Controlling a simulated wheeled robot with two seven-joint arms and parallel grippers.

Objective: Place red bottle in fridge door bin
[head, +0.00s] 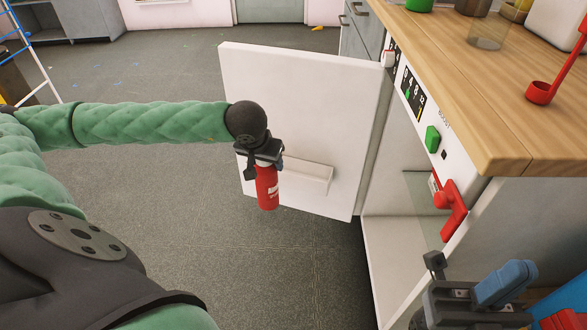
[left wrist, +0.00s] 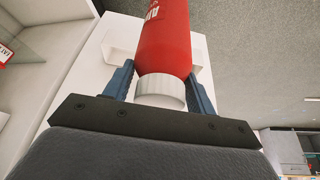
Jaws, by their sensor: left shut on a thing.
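The red bottle (head: 267,188) hangs upright below my left gripper (head: 262,158), in front of the open white fridge door (head: 305,110). In the left wrist view the gripper's blue fingers (left wrist: 160,85) are shut on the bottle's white cap (left wrist: 160,92), and the red body (left wrist: 165,40) points away. The white door bin (head: 308,179) is on the door's inner face; the bottle hides its left part. The bin also shows behind the bottle in the left wrist view (left wrist: 121,38). I cannot tell the gap between them. My right gripper (head: 490,295) is at the lower right, partly cut off.
The fridge interior (head: 395,255) is open right of the door, with a glass shelf (head: 425,200). A wooden counter (head: 500,80) overhangs it, with a red ladle (head: 541,92) on top.

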